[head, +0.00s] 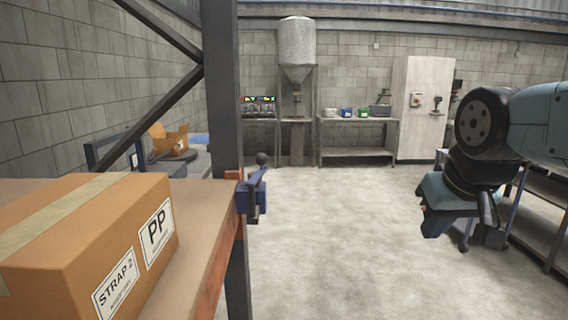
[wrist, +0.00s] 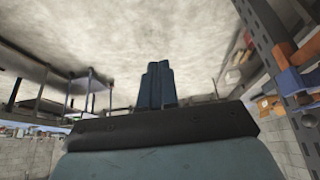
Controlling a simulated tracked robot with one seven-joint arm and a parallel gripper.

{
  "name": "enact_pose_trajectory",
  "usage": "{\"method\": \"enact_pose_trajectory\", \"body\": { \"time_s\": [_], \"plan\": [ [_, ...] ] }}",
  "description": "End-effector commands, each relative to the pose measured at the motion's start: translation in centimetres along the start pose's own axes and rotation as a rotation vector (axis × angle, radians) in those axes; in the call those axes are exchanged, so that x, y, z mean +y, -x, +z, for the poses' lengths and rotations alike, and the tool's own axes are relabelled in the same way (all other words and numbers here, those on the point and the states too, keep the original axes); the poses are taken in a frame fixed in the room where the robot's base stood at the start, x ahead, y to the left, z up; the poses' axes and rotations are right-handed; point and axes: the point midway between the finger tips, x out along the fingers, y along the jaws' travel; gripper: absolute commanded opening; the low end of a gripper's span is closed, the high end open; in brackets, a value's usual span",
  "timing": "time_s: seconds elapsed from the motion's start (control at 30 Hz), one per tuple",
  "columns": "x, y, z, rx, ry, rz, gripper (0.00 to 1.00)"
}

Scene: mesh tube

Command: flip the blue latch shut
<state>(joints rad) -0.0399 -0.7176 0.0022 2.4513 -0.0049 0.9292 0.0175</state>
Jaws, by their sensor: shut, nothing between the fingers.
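The blue latch (head: 251,197) is mounted at the front end of the orange shelf beam, beside the dark upright post. Its thin lever slants up and right to a dark round knob (head: 262,159). In the wrist view, the blue latch (wrist: 291,82) shows at the right edge, next to the orange beam. My gripper (head: 432,228) hangs at the right of the head view, well apart from the latch. In the wrist view my gripper's fingers (wrist: 157,85) are together with nothing between them.
A cardboard box (head: 90,240) sits on the shelf at the left. The dark post (head: 222,90) rises beside the latch. Open concrete floor (head: 330,220) lies between the shelf and my arm. A workbench (head: 358,135) and hopper (head: 297,50) stand at the back.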

Motion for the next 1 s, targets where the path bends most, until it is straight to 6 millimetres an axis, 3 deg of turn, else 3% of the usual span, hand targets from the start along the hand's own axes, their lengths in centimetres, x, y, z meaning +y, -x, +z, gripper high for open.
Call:
{"method": "enact_pose_trajectory", "body": {
  "time_s": [0.27,0.5,0.7,0.8,1.0],
  "plan": [
    [-7.0,4.1,-8.5,-0.063,0.134,-0.068,0.00],
    [-15.5,7.6,-14.3,-0.120,0.251,-0.116,0.00],
    [-22.3,10.1,-16.8,-0.158,0.331,-0.140,0.00],
    [-24.6,10.9,-17.3,-0.169,0.355,-0.146,0.00],
    [-26.2,11.3,-17.5,-0.178,0.370,-0.150,0.00]
  ]
}}
